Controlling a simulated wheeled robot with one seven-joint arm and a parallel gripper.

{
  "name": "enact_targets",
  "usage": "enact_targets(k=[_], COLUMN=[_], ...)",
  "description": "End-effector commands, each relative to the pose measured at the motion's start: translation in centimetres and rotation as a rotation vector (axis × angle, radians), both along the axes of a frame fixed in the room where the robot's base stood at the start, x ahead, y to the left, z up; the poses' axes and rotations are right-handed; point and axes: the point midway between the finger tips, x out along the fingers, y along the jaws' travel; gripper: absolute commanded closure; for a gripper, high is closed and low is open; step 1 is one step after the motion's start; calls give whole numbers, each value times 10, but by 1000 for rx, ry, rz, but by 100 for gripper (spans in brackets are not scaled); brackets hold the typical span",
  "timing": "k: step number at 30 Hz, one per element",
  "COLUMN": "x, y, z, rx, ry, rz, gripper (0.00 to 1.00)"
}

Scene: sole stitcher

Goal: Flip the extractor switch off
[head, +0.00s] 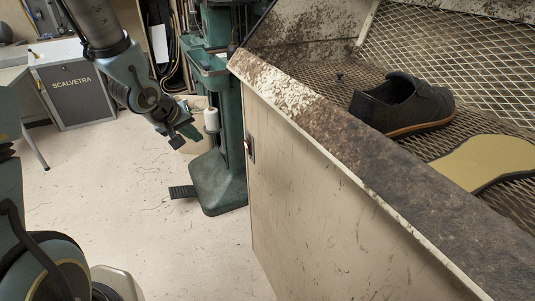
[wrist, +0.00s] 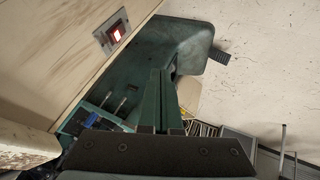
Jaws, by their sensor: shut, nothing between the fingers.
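The extractor switch (head: 249,147) is a small rocker on a plate on the pale side panel of the bench, near its far end. In the wrist view the switch (wrist: 116,35) shows a lit red rocker on a metal plate, at upper left. My gripper (head: 187,137) is to the left of the panel in the head view, apart from the switch, with nothing in it. In the wrist view my gripper (wrist: 160,72) has its fingers together, below and to the right of the switch in the picture.
The bench has a worn, dirty rim (head: 330,125) and a mesh top holding a black shoe (head: 403,103) and a yellowish sole (head: 480,163). A green machine (head: 218,178) with a pedal (head: 183,192) stands behind my gripper. A grey cabinet (head: 75,85) is at far left. The floor between is clear.

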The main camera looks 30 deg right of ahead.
Motion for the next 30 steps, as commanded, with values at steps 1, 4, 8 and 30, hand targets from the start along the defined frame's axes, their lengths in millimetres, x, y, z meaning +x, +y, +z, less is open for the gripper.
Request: enact_targets(k=[1, 4, 8, 30], x=[-3, -7, -8, 16], y=[-8, -18, -21, -60], z=[-7, -9, -9, -70], rx=[-18, -42, -51, -46], ry=[8, 17, 21, 23], rz=[-11, -21, -25, -26], gripper=[100, 100, 100, 100])
